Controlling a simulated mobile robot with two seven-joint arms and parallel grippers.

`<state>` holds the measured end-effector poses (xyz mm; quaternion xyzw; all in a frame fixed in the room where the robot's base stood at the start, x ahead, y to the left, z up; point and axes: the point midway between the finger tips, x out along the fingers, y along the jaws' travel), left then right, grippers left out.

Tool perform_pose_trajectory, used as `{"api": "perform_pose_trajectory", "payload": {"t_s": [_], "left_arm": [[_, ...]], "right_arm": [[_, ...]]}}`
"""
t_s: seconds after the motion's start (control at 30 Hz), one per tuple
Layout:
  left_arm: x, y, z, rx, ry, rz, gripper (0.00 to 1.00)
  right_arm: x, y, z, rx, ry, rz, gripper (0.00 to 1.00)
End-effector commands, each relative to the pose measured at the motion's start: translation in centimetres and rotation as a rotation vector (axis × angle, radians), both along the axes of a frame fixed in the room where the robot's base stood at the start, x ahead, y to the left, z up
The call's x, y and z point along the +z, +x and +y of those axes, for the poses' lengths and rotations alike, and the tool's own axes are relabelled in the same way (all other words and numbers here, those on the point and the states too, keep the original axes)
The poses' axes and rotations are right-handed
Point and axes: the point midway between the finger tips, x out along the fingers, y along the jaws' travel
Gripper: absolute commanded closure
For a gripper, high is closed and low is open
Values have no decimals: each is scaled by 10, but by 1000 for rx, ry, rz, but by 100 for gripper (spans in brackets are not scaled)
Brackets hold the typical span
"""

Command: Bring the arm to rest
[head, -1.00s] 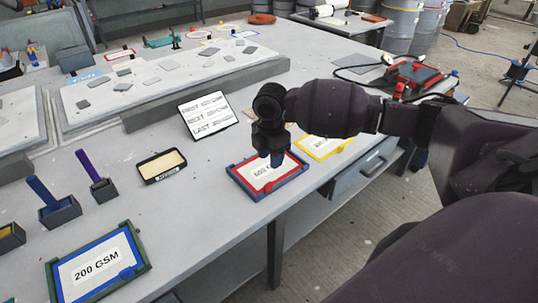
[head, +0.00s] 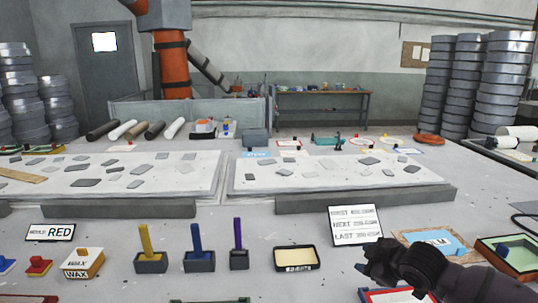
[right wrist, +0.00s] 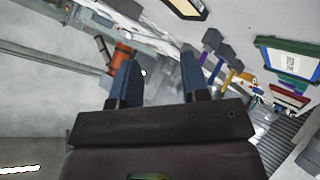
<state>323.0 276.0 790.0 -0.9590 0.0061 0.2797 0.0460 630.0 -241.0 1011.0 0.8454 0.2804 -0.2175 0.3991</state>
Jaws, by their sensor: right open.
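My right arm reaches in from the lower right corner of the head view. Its dark gripper (head: 366,264) is above the bench's front part, in front of the sign with FIRST, NEXT and LAST lines (head: 355,226). In the right wrist view, my right gripper's two blue fingers (right wrist: 161,68) stand apart with nothing between them. My left arm and gripper do not show.
A red-framed tray (head: 398,296) lies just below my right gripper. A yellow-filled box (head: 296,258) and several upright-handled tools (head: 197,258) stand left.

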Motion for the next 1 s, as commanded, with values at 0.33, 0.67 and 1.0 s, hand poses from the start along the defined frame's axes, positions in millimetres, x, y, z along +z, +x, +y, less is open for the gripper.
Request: {"api": "perform_pose_trajectory", "payload": {"t_s": [0.33, 0.67, 1.0], "left_arm": [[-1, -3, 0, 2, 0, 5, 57], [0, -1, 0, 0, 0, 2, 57], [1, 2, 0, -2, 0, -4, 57]], "right_arm": [[-45, -57, 25, -161, 398, -182, 58], [-110, -141, -3, -397, 542, -207, 58], [-195, -260, -33, -688, 564, -44, 58]]}}
